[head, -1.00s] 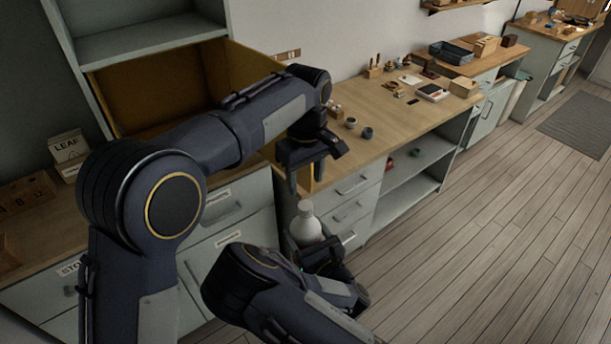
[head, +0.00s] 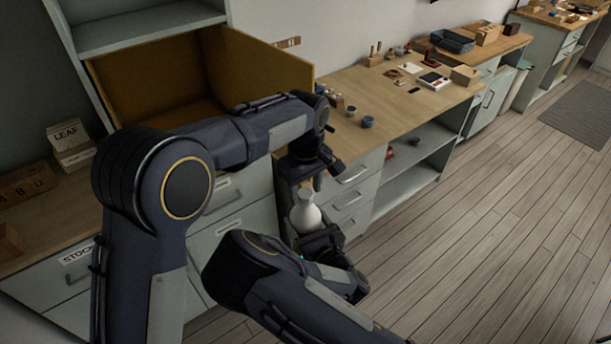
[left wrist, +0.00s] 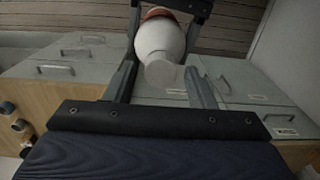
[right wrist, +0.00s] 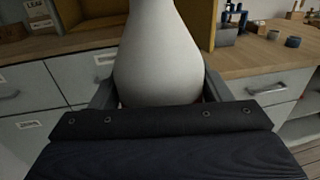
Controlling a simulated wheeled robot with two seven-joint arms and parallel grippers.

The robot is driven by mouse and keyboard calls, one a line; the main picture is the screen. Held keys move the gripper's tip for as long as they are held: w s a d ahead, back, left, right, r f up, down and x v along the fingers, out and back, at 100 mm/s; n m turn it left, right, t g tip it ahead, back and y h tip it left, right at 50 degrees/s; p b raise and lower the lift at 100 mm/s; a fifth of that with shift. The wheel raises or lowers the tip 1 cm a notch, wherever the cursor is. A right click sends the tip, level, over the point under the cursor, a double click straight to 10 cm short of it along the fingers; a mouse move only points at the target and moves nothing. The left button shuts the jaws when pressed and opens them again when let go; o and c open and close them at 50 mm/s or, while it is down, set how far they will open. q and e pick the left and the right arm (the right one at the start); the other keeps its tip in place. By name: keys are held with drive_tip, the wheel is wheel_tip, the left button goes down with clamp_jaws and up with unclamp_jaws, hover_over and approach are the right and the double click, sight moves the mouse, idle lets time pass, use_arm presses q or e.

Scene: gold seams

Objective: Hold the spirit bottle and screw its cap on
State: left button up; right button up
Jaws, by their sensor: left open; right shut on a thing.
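The white spirit bottle (head: 306,216) stands roughly upright in front of the drawers. It fills the middle of the right wrist view (right wrist: 158,60). My right gripper (head: 316,238) is shut on its lower body. My left gripper (head: 303,188) points down over the bottle's top, open. In the left wrist view its fingers (left wrist: 162,88) stand either side of the bottle's narrow pale end (left wrist: 160,72), with gaps showing. A reddish-brown band shows farther along the bottle. I cannot tell whether that pale end is the cap or the bare neck; no separate cap is seen.
An open yellow-lined drawer or box (head: 262,78) is behind my left arm. The wooden counter (head: 385,115) holds small dark cups (head: 367,121) and other items. Drawer fronts (head: 352,190) are close behind the bottle.

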use_arm(q)
drive_tip(key=shift+f, duration=0.4)
drive_tip(key=shift+c, duration=0.2)
drive_tip(key=c, duration=1)
drive_tip(key=m, duration=0.3)
drive_tip(key=shift+m, duration=0.4)
drive_tip(key=m, duration=1)
drive_tip(key=shift+m, duration=0.4)
drive_tip(key=m, duration=0.3)
drive_tip(key=o, duration=1.1)
